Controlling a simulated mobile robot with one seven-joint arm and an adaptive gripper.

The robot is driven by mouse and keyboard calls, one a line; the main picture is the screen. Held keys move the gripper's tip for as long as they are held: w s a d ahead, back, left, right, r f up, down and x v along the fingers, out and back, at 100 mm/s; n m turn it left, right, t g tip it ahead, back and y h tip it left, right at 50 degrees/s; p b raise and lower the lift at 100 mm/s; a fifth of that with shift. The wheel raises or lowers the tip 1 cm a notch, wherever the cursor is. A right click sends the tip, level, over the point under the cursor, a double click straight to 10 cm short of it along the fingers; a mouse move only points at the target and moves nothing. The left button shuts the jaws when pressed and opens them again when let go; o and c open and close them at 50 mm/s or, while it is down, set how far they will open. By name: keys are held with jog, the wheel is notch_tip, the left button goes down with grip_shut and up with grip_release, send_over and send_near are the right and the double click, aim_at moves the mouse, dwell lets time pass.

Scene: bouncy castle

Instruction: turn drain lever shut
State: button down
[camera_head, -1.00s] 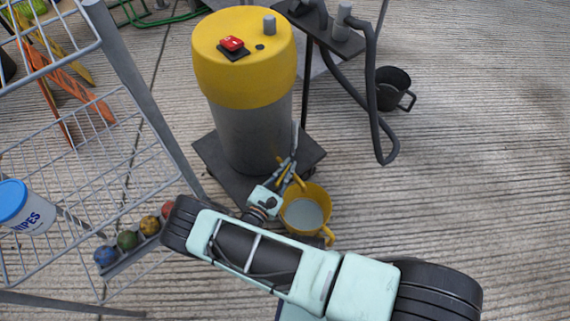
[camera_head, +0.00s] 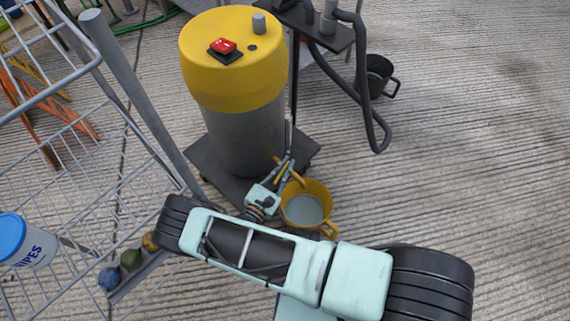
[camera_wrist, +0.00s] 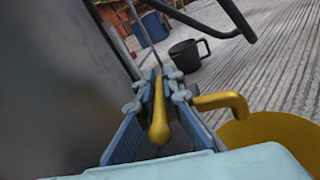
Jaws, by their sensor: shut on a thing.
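The yellow drain lever (camera_wrist: 158,118) sits between the two fingers of my gripper (camera_wrist: 157,92) in the wrist view, low on the grey vacuum drum. My gripper is shut on it. In the head view, my gripper (camera_head: 285,168) is at the drum's lower front edge, and the fingers partly hide the lever. A yellow drain spout (camera_wrist: 222,101) bends out to the right of the fingers, above a yellow bucket (camera_wrist: 280,138). The vacuum (camera_head: 240,125) has a yellow top and a grey body. The lever's joint is hidden.
The bucket (camera_head: 306,222) stands close beside my gripper, with grey contents. A wire rack (camera_head: 85,160) with balls and a wipes tub (camera_head: 25,241) is at left. A black hose (camera_head: 368,90) hangs behind, near a black mug (camera_head: 378,76). The concrete at right is clear.

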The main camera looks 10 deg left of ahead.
jog(key=c, duration=2)
grip_release()
jog(key=shift+c, duration=0.2)
jog(key=v, duration=1.2)
